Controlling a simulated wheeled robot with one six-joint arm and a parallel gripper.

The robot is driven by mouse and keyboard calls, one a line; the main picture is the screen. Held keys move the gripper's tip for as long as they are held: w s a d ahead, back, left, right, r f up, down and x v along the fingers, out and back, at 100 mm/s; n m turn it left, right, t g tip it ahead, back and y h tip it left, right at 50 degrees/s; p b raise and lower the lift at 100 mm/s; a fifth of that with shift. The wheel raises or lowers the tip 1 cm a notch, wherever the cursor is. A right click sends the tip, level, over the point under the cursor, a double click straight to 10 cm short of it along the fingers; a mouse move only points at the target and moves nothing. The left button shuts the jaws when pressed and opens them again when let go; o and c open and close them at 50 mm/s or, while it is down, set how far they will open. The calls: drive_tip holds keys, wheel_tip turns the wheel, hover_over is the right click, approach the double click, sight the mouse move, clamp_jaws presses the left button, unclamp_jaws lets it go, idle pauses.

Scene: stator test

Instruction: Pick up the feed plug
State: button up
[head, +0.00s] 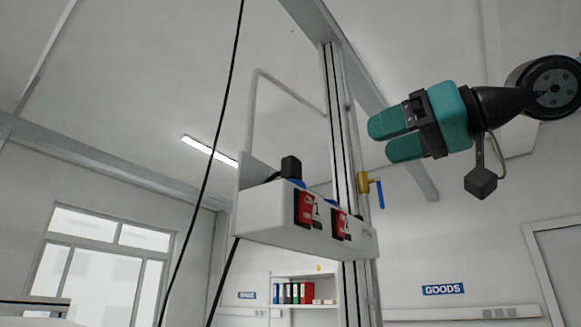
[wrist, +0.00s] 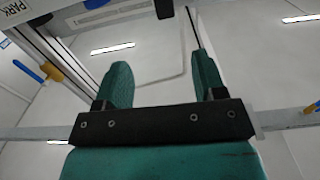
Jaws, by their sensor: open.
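A black block-shaped plug (head: 291,168) stands up from the top of a white box (head: 270,225), near its left end, with a bit of blue at its base. I take it to be the feed plug. My gripper (head: 380,139) has teal fingers that point left, to the right of the plug and apart from it. In the wrist view my gripper (wrist: 163,66) is open, with nothing between its fingers. A small dark block (wrist: 164,8) shows at the top edge there, beyond the fingertips; I cannot tell for sure that it is the plug.
The box has red panels on its front and sits by a metal column (head: 345,130). A yellow valve with a blue handle (head: 380,193) sticks out of the column, below my gripper. A black cable (head: 205,170) hangs left of the box.

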drive_tip(key=p, duration=0.2)
approach(298, 163)
drive_tip(key=x, duration=0.5)
drive_tip(key=shift+a+r, duration=0.1)
drive_tip(key=shift+a, duration=0.05)
drive_tip(key=p+x, duration=0.3)
drive_tip(key=x, duration=0.2)
drive_tip(key=shift+w+a, duration=0.2)
drive_tip(key=shift+w+a+f, duration=0.25)
drive_tip(key=shift+f, duration=0.05)
drive_tip(key=shift+c, duration=0.5)
drive_tip(key=c, duration=0.9)
